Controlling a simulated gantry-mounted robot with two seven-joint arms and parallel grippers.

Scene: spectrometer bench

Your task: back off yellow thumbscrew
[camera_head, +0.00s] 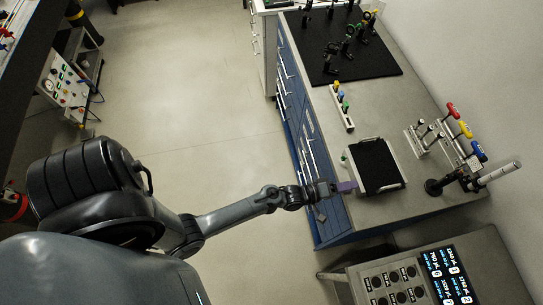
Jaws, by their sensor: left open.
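A pale strip (349,124) on the bench top carries a row of several small coloured knobs (341,97). A yellow one seems to be among them, but they are too small to tell apart surely. My left gripper (345,186) is open at the bench's front edge, beside the left side of a black-topped tray. It is well below the knob strip in the picture and apart from it. A small purple patch shows at its fingertips; I cannot tell whether it is part of the gripper. My right gripper is not in view.
The black-topped tray (378,167) with light side rails lies right of my gripper. Red, yellow and blue handled tools (465,130) stand at the right. A black breadboard (375,70) with optical mounts is at the back. An instrument with a display (447,277) is at lower right.

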